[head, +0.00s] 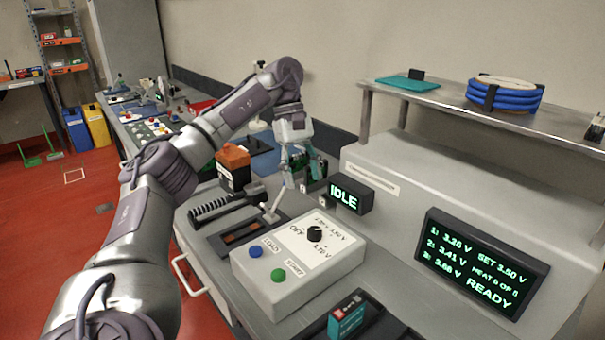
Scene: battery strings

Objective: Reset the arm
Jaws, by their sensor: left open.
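My left arm reaches in from the lower left over the workbench. My left gripper (298,168) points down above the bench, behind the white control box (300,262). Its jaws are open, and I see nothing held between them. An orange-topped dark block (233,168) stands just left of the gripper. A small black display (347,199) reading IDLE is to the gripper's right. My right gripper is not in view.
A larger display (484,262) reads READY on the grey cabinet. A shelf above holds a blue coil (506,97). A teal-and-red pack (347,316) sits at the front. Red floor is open at left.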

